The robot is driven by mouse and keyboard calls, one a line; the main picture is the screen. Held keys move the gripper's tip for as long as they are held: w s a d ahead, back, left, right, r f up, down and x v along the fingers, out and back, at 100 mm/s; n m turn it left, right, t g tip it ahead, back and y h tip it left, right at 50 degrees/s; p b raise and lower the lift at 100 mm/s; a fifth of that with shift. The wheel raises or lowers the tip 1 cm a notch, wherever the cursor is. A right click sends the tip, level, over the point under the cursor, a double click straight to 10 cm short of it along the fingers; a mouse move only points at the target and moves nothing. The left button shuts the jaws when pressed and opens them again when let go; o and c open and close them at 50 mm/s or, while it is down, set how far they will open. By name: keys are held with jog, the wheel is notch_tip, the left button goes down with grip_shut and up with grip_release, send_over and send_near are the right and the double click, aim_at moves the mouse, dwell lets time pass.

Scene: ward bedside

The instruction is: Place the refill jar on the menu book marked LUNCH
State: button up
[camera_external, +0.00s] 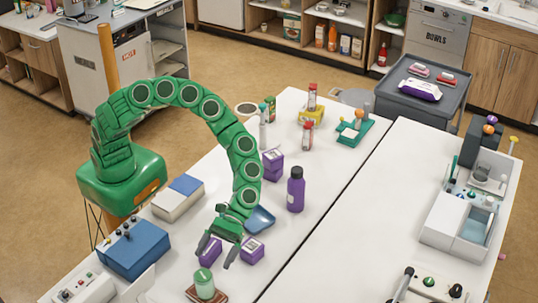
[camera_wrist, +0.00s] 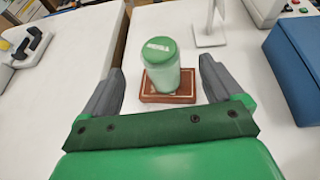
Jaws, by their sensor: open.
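A pale green jar with a darker green lid (camera_external: 204,275) stands upright on a small reddish-brown book (camera_external: 222,296) near the front of the white table. In the wrist view the jar (camera_wrist: 161,68) is centred on the book (camera_wrist: 190,97), with a small white label on its lid. The label is too small to read, and no LUNCH marking is readable on the book. My gripper (camera_external: 213,260) is open and empty, just behind the jar in the external view. In the wrist view its fingers are spread either side of the jar, with visible gaps.
Purple boxes (camera_external: 252,250) stand close to my gripper, with a blue scoop-like dish (camera_external: 260,219) and a purple bottle (camera_external: 296,190) behind. A blue box (camera_external: 135,250) stands to the left. The table's right half is clear in the middle.

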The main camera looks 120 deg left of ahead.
jog(key=shift+v, duration=1.25)
